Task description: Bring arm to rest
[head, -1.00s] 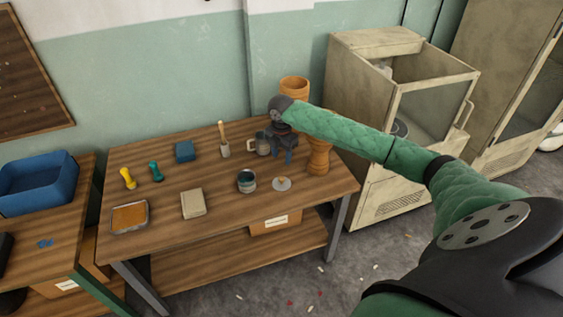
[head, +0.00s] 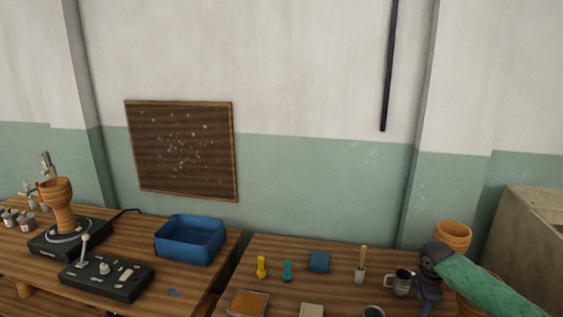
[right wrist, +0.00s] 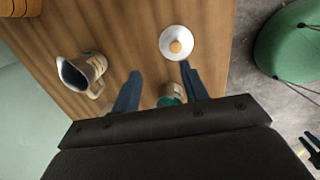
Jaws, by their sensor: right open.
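My right gripper (head: 428,303) is at the right end of the workbench in the head view, above the bench top beside a grey mug (head: 400,283). In the right wrist view, its two blue fingers (right wrist: 160,72) are apart, with nothing held between them. A teal tin (right wrist: 170,92) shows below, between the fingers, partly hidden by the gripper body. The mug (right wrist: 85,75) is to the left of the fingers. A wooden goblet drum (head: 453,236) stands behind my right forearm, partly hidden. My left gripper is not in view.
Another goblet drum (head: 60,207) stands on a black turntable at left, near a control box (head: 105,277) and a blue bin (head: 190,240). A white dish (right wrist: 175,43) is near the fingers.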

